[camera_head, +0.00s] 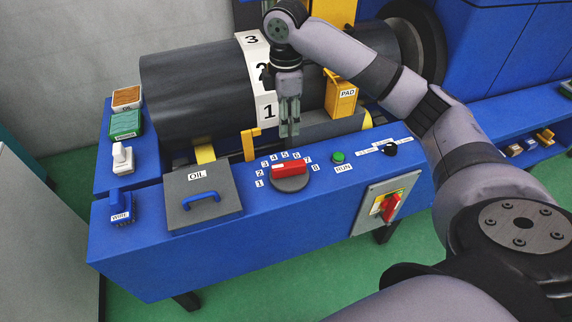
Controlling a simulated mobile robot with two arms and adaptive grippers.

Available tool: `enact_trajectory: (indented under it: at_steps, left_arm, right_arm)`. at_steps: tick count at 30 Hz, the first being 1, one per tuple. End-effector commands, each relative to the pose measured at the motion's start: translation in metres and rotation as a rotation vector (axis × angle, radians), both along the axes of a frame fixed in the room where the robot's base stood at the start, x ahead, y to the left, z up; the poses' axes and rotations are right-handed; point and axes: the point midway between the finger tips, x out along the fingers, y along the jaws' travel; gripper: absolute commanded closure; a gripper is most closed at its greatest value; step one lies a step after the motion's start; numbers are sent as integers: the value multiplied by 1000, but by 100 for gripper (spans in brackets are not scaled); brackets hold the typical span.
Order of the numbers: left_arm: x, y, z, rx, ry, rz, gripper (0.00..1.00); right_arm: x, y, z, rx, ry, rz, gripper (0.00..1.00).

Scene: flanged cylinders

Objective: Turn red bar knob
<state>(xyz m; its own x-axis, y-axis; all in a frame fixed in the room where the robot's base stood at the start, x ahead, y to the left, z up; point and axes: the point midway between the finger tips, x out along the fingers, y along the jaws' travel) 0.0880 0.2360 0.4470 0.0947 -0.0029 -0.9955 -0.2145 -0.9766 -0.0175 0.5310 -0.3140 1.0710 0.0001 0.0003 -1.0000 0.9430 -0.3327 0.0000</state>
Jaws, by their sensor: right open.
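The red bar knob (289,169) sits on a dark round dial on the blue bench top, with the numbers 1 to 8 around it. Its bar lies roughly left to right in the picture. My right gripper (289,134) points down above and behind the knob, in front of the large dark cylinder. Its jaws are open and empty, and it does not appear to touch the knob. A second red handle (391,207) is on a grey and yellow plate on the bench's front face. My left gripper is not in view.
The dark cylinder (190,95) with a numbered white band lies behind the bench. The OIL lid (203,213) with a blue handle is left of the knob. A green RUN button (339,157) and a black knob (390,149) are to the right. Yellow brackets (249,143) stand behind.

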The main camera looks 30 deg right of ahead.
Motion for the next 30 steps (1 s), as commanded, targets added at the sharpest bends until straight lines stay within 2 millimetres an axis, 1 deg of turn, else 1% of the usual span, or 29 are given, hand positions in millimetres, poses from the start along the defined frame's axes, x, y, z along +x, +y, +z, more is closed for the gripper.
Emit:
enact_trajectory:
  at_steps: [2, 5, 21, 25, 30]
  left_arm:
    - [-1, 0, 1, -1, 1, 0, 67]
    - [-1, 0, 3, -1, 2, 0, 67]
    - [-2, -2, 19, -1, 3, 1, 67]
    - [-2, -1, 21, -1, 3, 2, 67]
    - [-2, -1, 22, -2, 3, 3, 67]
  right_arm:
    - [0, -1, -5, -1, 4, -1, 58]
    - [-1, -1, -19, -1, 6, -2, 58]
    - [-1, 0, -134, 0, 4, -2, 58]
    - [0, -1, -154, -1, 3, -2, 58]
    - [0, 0, -168, 0, 0, -2, 58]
